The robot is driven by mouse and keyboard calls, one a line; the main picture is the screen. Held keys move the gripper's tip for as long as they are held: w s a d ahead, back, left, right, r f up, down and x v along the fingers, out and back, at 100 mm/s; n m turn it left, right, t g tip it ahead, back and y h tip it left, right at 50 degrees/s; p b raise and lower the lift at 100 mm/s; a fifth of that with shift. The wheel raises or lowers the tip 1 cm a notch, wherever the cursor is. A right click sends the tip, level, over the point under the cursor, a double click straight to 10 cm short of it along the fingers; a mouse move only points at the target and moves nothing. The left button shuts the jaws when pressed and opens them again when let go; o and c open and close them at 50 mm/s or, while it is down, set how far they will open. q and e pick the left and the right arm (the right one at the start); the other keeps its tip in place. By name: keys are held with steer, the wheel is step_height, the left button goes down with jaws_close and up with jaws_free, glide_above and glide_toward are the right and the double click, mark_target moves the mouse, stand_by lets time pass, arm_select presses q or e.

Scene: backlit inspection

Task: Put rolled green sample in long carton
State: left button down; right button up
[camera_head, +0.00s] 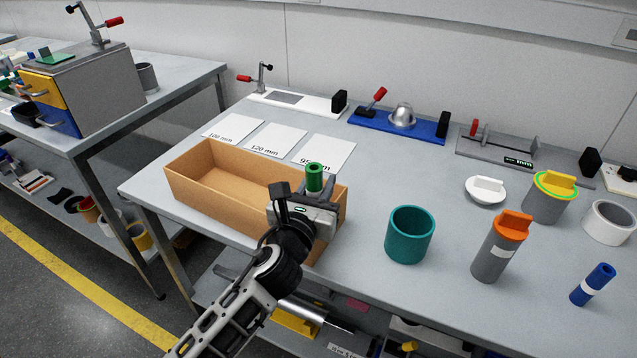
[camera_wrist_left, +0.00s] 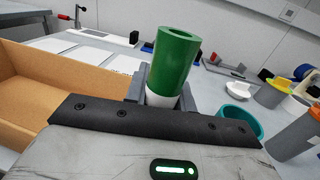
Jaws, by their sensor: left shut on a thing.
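The rolled green sample (camera_head: 314,178) is a small upright green tube with a white band low on it. My left gripper (camera_head: 313,192) is shut on it and holds it over the right end of the long carton. In the left wrist view the green sample (camera_wrist_left: 178,62) stands between the fingers (camera_wrist_left: 163,92), its lower end hidden. The long carton (camera_head: 205,196) is an open brown box at the table's left front, and its visible floor is empty. My gripper and arm hide its right front part. The carton (camera_wrist_left: 40,85) also shows at left in the wrist view. My right gripper is out of view.
Clamp fixtures (camera_head: 400,124) line the back. Bare table separates carton and teal cup.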

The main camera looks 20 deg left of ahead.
arm_select(q)
steer(key=shift+f, duration=0.25)
steer(key=c, duration=1.2)
jaws_free()
steer(key=shift+o, duration=0.2)
steer(key=shift+r, duration=0.1)
